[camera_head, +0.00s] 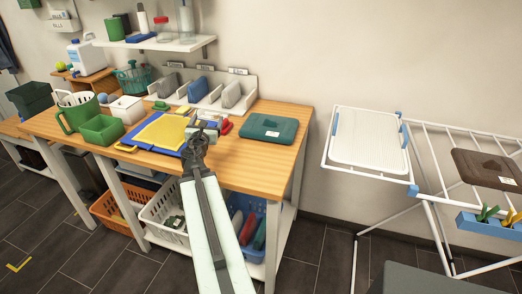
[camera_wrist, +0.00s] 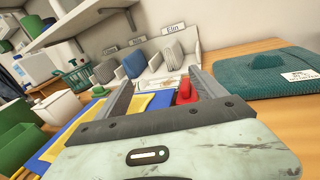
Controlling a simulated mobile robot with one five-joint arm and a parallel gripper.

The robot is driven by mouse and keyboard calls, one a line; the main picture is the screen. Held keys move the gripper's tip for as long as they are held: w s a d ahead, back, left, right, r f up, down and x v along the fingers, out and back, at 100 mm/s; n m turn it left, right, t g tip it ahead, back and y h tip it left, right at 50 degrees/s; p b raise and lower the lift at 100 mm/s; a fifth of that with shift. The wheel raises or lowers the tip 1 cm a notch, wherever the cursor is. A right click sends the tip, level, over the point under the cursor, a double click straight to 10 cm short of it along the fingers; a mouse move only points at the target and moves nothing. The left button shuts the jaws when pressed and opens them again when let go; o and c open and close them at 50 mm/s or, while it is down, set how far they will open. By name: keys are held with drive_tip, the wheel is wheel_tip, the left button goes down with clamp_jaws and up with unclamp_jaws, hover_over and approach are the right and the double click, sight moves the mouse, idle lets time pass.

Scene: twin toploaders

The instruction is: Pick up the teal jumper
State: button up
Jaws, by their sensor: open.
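The teal jumper (camera_head: 272,130) lies folded flat on the right end of the wooden table, with a small white label on it. In the wrist view it shows at the right (camera_wrist: 262,76), with a raised teal lump on top and the label at its right. My gripper (camera_head: 206,122) is open above the middle of the table, left of the jumper and apart from it. In the wrist view my two fingers stand apart (camera_wrist: 160,82) with nothing held between them. A red-handled item (camera_wrist: 186,92) shows beside the right finger.
A blue mat with a yellow cloth (camera_head: 162,132) lies left of my gripper. Green containers (camera_head: 100,130) stand at the left. A white divided rack (camera_head: 240,104) stands behind, under a shelf (camera_head: 160,42). A drying rack (camera_head: 368,138) stands right, beyond a gap.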

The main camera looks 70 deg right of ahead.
sight(269, 121)
drive_tip(key=s+d+f+g+b, duration=0.1)
drive_tip(key=s+d+f, duration=0.1)
drive_tip(key=s, duration=0.4)
drive_tip(key=s+d+f+m+g+h+b, duration=0.1)
drive_tip(key=s+d+f+g+b, duration=0.1)
drive_tip(key=s+d, duration=0.2)
drive_tip(key=s+d+f+m+g+b, duration=0.1)
drive_tip(key=s+d, duration=0.3)
drive_tip(key=s, duration=0.5)
drive_tip(key=shift+s+f, duration=0.35)
drive_tip(key=shift+f, duration=0.55)
drive_tip(key=shift+w+d+r, duration=0.1)
drive_tip(key=shift+w+d, duration=0.1)
drive_tip(key=shift+d, duration=1.15)
drive_tip(key=shift+w+d+f, duration=0.1)
drive_tip(key=shift+w+d, duration=0.15)
drive_tip(key=shift+d, duration=1.05)
drive_tip(key=shift+w+d+r, duration=0.1)
drive_tip(key=shift+w+d, duration=0.1)
drive_tip(key=shift+d, duration=1.15)
drive_tip(key=shift+a, duration=0.1)
clamp_jaws()
